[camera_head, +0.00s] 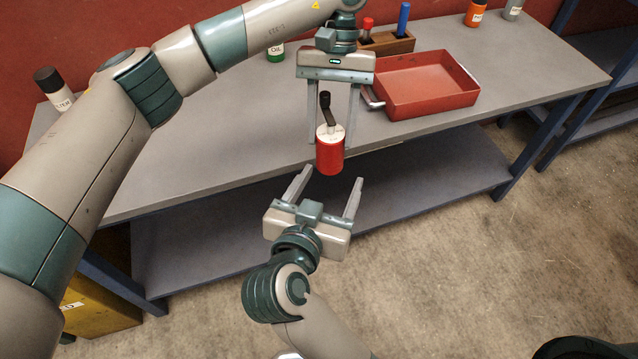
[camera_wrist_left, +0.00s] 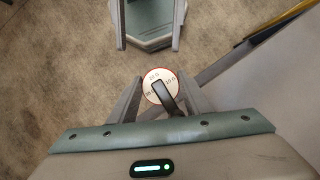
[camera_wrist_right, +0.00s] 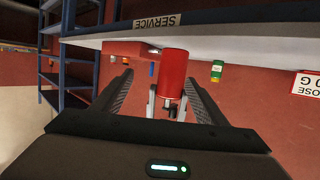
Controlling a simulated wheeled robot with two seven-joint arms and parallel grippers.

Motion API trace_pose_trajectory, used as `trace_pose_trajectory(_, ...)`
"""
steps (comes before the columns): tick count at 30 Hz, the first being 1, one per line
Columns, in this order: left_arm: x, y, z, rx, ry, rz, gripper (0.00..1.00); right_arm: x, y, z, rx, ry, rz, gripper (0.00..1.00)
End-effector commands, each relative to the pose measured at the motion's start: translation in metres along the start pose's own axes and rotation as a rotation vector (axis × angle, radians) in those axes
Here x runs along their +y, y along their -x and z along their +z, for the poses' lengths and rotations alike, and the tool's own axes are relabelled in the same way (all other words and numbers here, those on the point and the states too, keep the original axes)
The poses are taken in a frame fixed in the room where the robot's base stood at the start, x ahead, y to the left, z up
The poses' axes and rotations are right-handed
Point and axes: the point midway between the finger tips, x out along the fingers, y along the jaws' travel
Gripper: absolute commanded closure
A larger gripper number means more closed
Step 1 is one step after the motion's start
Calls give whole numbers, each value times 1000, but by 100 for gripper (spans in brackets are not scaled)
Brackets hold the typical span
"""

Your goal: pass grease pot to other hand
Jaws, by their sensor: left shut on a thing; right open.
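The grease pot (camera_head: 330,157) is a red cylinder with a white lid and a dark bent handle on top. My left gripper (camera_head: 333,135) is shut on it from above and holds it upright in the air in front of the bench edge. In the left wrist view its white lid (camera_wrist_left: 160,87) shows between the fingers. My right gripper (camera_head: 326,186) is open just below the pot, its fingers pointing up toward it. In the right wrist view the red pot (camera_wrist_right: 174,72) appears ahead, between and beyond the open fingertips.
The grey workbench (camera_head: 230,140) lies behind, with a red tray (camera_head: 420,85), a wooden holder (camera_head: 388,43) with red and blue items, and a green-labelled container (camera_head: 276,52). A black-capped bottle (camera_head: 52,85) stands at left. A yellow box (camera_head: 100,305) is at lower left.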

Motion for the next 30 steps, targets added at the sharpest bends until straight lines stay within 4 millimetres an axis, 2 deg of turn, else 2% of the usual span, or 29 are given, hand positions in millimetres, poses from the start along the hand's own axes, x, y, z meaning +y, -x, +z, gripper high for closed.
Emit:
trace_pose_trajectory(7,0,0,0,0,0,0,94,-14,15,-1,-88,30,-101,33)
trace_pose_trajectory(18,0,0,0,0,0,0,94,-15,16,-1,-94,34,-109,33)
trace_pose_trajectory(25,0,0,0,0,0,0,94,-16,10,0,-93,35,-108,33)
trace_pose_trajectory(30,0,0,0,0,0,0,94,-17,-6,1,-92,36,-107,33)
